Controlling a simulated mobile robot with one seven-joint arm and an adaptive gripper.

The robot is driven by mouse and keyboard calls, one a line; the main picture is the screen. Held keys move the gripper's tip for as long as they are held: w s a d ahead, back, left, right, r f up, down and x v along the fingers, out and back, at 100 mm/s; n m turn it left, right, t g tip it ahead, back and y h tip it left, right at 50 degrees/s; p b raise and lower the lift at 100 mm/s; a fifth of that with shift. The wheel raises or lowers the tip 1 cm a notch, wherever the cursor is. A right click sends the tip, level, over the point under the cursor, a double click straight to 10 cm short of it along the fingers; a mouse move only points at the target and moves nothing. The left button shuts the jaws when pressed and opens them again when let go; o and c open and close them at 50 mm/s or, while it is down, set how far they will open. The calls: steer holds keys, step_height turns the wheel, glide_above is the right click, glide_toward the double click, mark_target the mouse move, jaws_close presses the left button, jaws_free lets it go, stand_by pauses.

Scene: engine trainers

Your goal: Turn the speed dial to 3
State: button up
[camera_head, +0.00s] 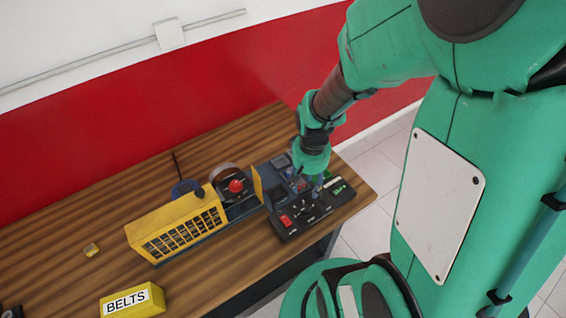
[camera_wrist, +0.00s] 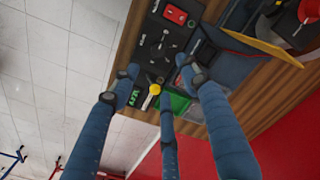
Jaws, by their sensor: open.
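The black control panel (camera_head: 318,211) lies at the right end of the wooden table; in the wrist view the panel (camera_wrist: 150,53) shows at the top. It carries a red switch (camera_wrist: 175,14), small dark knobs and levers, and a green part (camera_wrist: 137,99). A yellow-topped control (camera_wrist: 151,95) shows between my fingers; I cannot read its marks or tell whether it is the speed dial. My gripper (camera_head: 309,182) is pointed down over the panel. In the wrist view my gripper (camera_wrist: 160,78) has its blue fingers spread around the yellow control. Contact cannot be told.
A yellow engine trainer (camera_head: 180,225) with a grille and a red knob (camera_head: 236,186) stands left of the panel. A yellow BELTS box (camera_head: 132,300) sits at the table's front. A red and white wall is behind. The left part of the table is mostly clear.

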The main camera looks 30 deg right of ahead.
mark_target(305, 208)
steer(key=shift+s+d+f, duration=0.1)
steer(key=shift+f, duration=0.2)
steer(key=shift+f, duration=0.15)
step_height(305, 208, down, 14)
steer(key=shift+r+b, duration=0.25)
steer(key=shift+b, duration=1)
steer(key=c, duration=1.2)
